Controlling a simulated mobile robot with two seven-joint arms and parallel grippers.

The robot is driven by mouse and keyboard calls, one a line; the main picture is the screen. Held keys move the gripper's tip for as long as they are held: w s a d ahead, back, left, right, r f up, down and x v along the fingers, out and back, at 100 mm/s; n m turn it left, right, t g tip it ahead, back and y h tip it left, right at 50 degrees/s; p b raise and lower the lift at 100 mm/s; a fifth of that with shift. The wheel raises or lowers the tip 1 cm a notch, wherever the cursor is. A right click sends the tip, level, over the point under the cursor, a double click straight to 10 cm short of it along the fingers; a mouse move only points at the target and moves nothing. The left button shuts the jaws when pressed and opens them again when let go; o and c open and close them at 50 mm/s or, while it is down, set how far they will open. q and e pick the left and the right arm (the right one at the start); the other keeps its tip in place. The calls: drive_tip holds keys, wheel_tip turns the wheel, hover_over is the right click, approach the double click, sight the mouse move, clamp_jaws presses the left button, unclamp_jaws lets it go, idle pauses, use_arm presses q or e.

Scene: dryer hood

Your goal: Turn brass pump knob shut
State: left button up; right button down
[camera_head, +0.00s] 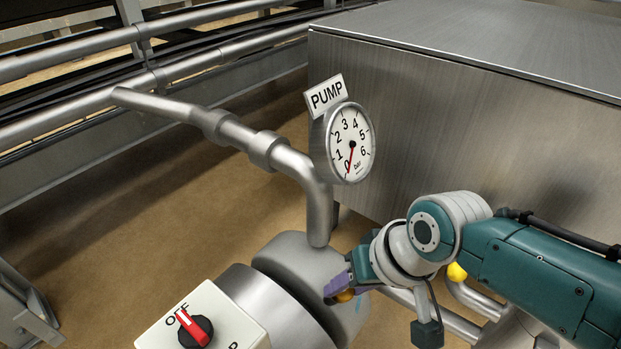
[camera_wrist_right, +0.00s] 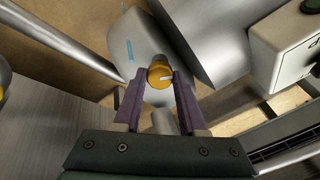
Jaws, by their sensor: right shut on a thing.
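The brass pump knob (camera_wrist_right: 159,76) is a round yellow-orange knob with a pale pointer mark, on the side of the grey pump body (camera_wrist_right: 133,45). In the right wrist view it sits between the two purple fingers of my right gripper (camera_wrist_right: 158,77), which is shut on it. In the head view the knob (camera_head: 345,296) shows only partly, below the purple fingers of the right gripper (camera_head: 338,290). The gauge (camera_head: 351,143) under the PUMP sign (camera_head: 326,95) has its red needle near 0. My left gripper is not in view.
A white switch box (camera_head: 203,322) with a red-marked rotary switch stands at the lower left. A grey pipe (camera_head: 240,133) runs to the pump. A large metal housing (camera_head: 470,110) stands behind my right arm. Another yellow knob (camera_head: 457,272) shows near the arm.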

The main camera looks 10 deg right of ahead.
drive_tip(key=m+p, duration=0.1)
drive_tip(key=m, duration=0.1)
drive_tip(key=shift+m, duration=0.4)
drive_tip(key=m+p, duration=0.1)
drive_tip(key=m, duration=0.2)
drive_tip(key=shift+m, duration=0.3)
drive_tip(key=m+p, duration=0.1)
drive_tip(key=m, duration=0.5)
drive_tip(key=shift+s+f, duration=0.1)
drive_tip(key=shift+c, duration=2.3)
unclamp_jaws()
drive_tip(key=p+v, duration=1)
drive_tip(key=shift+p, duration=0.35)
drive_tip(key=shift+d, duration=0.1)
